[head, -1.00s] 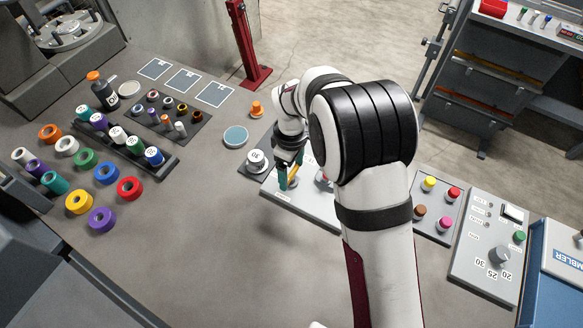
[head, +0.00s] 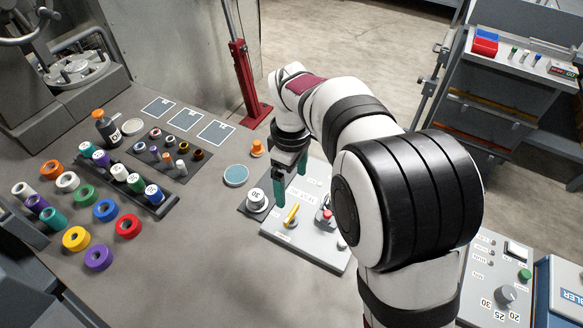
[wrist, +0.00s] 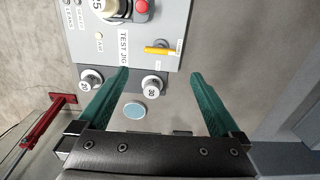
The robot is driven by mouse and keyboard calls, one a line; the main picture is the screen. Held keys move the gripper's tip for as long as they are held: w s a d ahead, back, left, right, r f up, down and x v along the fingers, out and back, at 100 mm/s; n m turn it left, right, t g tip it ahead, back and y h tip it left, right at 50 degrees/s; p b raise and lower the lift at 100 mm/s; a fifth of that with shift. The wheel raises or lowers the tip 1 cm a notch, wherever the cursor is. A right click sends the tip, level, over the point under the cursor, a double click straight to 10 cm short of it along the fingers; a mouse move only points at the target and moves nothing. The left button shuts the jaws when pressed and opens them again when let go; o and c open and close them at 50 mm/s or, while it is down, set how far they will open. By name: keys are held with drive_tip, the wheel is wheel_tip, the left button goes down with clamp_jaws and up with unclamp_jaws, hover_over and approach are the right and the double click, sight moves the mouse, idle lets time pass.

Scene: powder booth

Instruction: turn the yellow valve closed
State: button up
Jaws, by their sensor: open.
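The yellow valve (head: 291,214) is a bar-shaped handle on a round base on the light grey test jig panel (head: 312,247). In the wrist view the valve (wrist: 157,50) lies roughly crosswise, with small labels beside it that I cannot read. My gripper (head: 291,188) has two teal fingers, spread apart and empty, above and behind the valve in the head view. In the wrist view the fingertips (wrist: 160,73) stand wide on either side, with the valve beyond them and apart from both. Neither finger touches it.
A red button (head: 326,214) sits right of the valve. A knob marked 30 (head: 257,200) stands left of the panel. A blue-topped disc (head: 236,175) and an orange peg (head: 257,148) are behind. Coloured tape rolls (head: 76,238) fill the left. The front table is clear.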

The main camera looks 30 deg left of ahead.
wheel_tip(320, 180, up, 5)
drive_tip(key=shift+f, duration=0.2)
drive_tip(key=s+d+r+m, duration=0.2)
drive_tip(key=d+r+m, duration=0.2)
drive_tip(key=d+m, duration=0.55)
drive_tip(key=s+d+f+m+y, duration=0.1)
drive_tip(key=s+d+m, duration=0.6)
drive_tip(key=s+d, duration=0.1)
drive_tip(key=s+d+f+m, duration=0.2)
drive_tip(key=s+d+m, duration=0.5)
drive_tip(key=s+d, duration=0.2)
drive_tip(key=shift+s+d+f+y, duration=0.25)
drive_tip(key=shift+s+d+y, duration=0.05)
drive_tip(key=shift+s+y, duration=0.1)
drive_tip(key=shift+w, duration=0.1)
